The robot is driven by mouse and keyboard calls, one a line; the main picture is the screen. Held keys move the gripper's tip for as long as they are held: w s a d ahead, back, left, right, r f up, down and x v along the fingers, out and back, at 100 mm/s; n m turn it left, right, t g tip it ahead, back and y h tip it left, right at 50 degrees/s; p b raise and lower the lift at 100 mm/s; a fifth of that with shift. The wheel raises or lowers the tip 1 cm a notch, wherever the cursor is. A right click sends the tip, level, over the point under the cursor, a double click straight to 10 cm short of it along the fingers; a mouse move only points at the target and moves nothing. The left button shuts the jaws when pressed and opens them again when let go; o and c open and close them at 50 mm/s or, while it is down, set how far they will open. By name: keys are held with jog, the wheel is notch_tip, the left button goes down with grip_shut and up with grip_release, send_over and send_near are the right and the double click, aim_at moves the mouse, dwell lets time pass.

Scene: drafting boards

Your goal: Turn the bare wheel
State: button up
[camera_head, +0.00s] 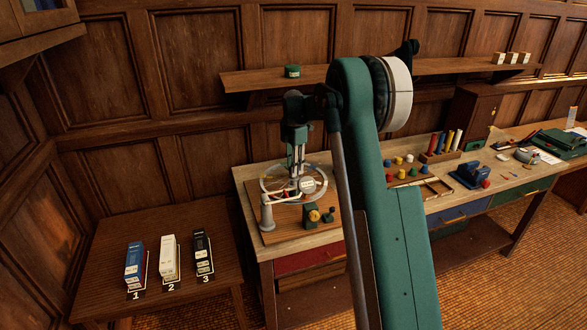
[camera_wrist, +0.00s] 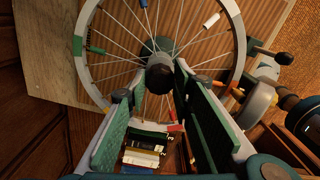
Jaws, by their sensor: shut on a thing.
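The bare wheel (camera_head: 268,187) is a spoked rim without a tyre, lying roughly level on a stand over a wooden board (camera_head: 275,232). In the wrist view the wheel (camera_wrist: 88,72) has coloured sleeves on several spokes and a green band on the rim. My gripper (camera_head: 298,168) reaches down over its middle. In the wrist view my gripper (camera_wrist: 158,80) has its green-padded fingers to either side of the dark round hub end (camera_wrist: 160,74). It is shut on the wheel, but the exact contact is partly hidden.
A round dial (camera_head: 308,184) and a grey post (camera_head: 266,214) stand close to the rim. A green block with a yellow knob (camera_head: 314,215) sits in front. Numbered boxes stand on the left table (camera_head: 105,245). A shelf (camera_head: 255,80) runs behind my arm.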

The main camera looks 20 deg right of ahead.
jog(key=o, duration=1.2)
jog(key=shift+r, duration=0.1)
jog(key=shift+r, duration=5.9)
